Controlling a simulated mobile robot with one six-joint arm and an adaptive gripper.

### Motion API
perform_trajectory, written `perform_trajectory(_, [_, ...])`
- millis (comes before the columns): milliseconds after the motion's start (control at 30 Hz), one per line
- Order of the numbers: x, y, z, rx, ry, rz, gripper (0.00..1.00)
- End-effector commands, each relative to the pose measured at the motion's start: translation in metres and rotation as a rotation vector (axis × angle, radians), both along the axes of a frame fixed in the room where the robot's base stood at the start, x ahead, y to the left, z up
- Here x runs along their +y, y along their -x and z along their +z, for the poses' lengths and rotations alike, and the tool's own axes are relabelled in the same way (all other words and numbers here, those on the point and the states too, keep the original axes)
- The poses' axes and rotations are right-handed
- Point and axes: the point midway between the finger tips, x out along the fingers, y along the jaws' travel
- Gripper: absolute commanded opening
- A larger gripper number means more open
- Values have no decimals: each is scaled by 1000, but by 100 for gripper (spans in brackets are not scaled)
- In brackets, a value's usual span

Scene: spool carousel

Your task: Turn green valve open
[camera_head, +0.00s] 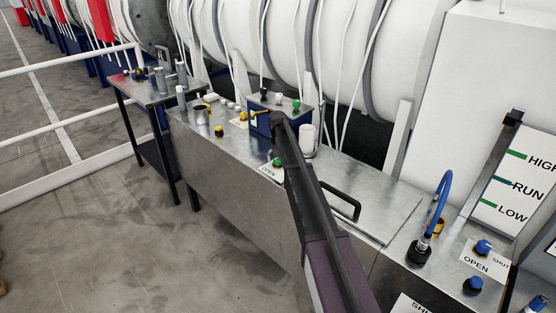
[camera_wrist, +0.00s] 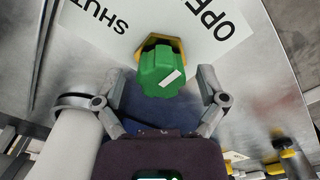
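The green valve (camera_wrist: 160,75) is a faceted knob with a white stripe on a brass base, in the upper middle of the wrist view. The stripe slants from lower left to upper right. A white card (camera_wrist: 190,20) behind it reads SHUT on the left and OPEN on the right. My gripper (camera_wrist: 160,88) is open, one finger on each side of the knob, with visible gaps. In the head view the green valve (camera_head: 278,162) shows beside its OPEN card (camera_head: 268,172), partly behind my arm. My fingers are hidden there.
A white cylinder (camera_wrist: 70,150) stands close to the left finger. A blue box (camera_head: 260,125) with small knobs stands behind the valve. A black handle (camera_head: 342,204) and a blue hose (camera_head: 441,200) are to the right. Yellow parts (camera_wrist: 290,160) lie to the right in the wrist view.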

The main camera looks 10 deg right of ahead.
Motion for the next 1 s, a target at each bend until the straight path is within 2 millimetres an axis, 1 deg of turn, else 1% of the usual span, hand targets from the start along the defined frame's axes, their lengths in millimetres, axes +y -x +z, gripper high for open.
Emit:
perform_trajectory(367, [1,-1,0,-1,-1,6,93])
perform_trajectory(567, [1,-1,0,-2,-1,46,93])
perform_trajectory(767, [1,-1,0,-2,-1,137,93])
perform_trajectory(1000, [1,-1,0,-2,-1,290,93])
